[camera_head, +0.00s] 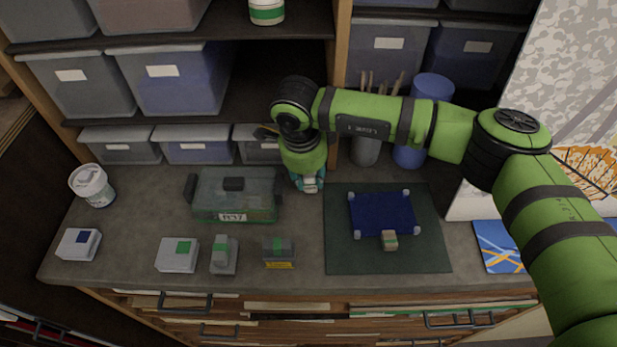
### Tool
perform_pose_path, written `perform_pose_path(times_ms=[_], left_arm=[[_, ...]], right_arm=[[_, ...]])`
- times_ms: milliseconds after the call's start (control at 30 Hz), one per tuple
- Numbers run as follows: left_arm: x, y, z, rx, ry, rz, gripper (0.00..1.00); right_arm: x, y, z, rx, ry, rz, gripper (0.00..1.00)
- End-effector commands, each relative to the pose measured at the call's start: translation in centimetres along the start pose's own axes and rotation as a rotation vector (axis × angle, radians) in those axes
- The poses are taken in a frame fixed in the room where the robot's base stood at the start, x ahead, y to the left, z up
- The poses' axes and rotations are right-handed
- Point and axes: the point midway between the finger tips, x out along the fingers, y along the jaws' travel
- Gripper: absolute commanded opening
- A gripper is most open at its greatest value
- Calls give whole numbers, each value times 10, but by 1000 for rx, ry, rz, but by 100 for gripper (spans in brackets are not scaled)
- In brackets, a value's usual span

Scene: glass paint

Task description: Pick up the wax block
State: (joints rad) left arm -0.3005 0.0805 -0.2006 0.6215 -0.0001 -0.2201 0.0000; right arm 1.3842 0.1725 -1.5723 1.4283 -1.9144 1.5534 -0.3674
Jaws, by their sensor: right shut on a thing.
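My right gripper (308,182) points down at the back of the worktop, between the lidded box and the green mat. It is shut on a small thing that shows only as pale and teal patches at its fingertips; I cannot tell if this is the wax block. A small tan block with a coloured band (390,240) lies at the front edge of a dark blue glass panel (382,212). A grey block with a green band and yellow label (278,251) stands at the front of the worktop. My left gripper is not in view.
The lidded box (235,207) stands left of the gripper. The green mat (340,250) lies under the panel. White boxes (178,256) (78,243), a grey-green item (223,255) and a white jar (92,184) stand left. A blue cylinder (410,156) stands behind my arm. Shelves rise behind.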

Motion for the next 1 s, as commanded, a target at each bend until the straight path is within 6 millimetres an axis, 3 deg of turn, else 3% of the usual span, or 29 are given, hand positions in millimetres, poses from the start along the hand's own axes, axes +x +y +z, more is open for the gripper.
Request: perform_pose_path(times_ms=[233,700,1000], left_arm=[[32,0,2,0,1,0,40],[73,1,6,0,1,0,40],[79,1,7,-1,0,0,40]], right_arm=[[-33,-6,-3,0,-3,-9,0],[-96,73,-50,-1,-2,-6,0],[-114,90,-60,0,-1,-2,0]])
